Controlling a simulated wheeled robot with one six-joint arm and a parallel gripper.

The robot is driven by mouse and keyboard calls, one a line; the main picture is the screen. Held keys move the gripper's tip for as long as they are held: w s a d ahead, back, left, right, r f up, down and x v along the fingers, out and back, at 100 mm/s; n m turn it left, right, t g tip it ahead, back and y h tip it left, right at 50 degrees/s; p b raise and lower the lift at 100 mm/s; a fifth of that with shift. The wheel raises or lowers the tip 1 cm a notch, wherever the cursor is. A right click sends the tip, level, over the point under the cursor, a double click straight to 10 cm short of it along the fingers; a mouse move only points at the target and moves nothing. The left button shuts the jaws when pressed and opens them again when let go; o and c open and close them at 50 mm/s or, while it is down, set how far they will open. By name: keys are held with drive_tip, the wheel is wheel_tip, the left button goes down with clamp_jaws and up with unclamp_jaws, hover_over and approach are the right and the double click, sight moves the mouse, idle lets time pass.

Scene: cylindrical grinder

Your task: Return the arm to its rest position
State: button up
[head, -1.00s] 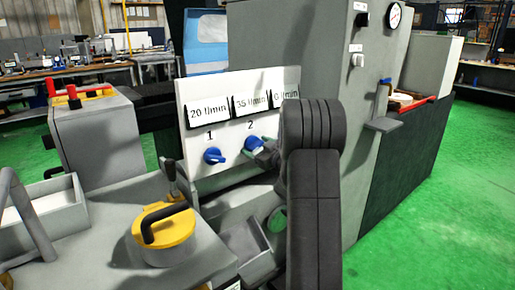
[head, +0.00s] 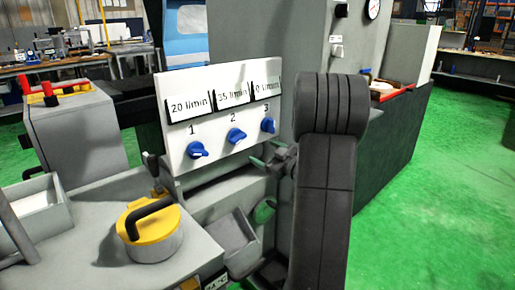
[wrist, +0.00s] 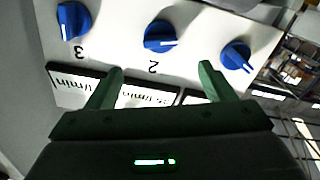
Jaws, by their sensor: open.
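My arm (head: 325,180) stands upright in the right half of the head view. My gripper (wrist: 160,72) is open and empty, with its two green fingers apart in front of the white panel. In the head view it shows beside the panel's lower right corner (head: 262,163), below knob 3 (head: 267,125). The wrist view sees the panel upside down, with knob 3 (wrist: 73,20), knob 2 (wrist: 160,36) and knob 1 (wrist: 236,56) beyond the fingertips. The fingers touch no knob that I can see.
The white panel (head: 225,145) carries flow labels above the knobs. A yellow-topped round part with a black handle (head: 148,222) stands on the grey machine bed at front left. A grey tray (head: 232,245) lies below the panel. Open green floor (head: 440,200) is at the right.

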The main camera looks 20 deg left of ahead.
sight(242, 140)
drive_tip(key=shift+s+d, duration=0.1)
drive_tip(key=shift+d, duration=0.15)
drive_tip(key=b+x, duration=0.1)
drive_tip(key=x, duration=1.2)
drive_tip(key=shift+w+a, duration=0.2)
drive_tip(key=shift+a, duration=0.1)
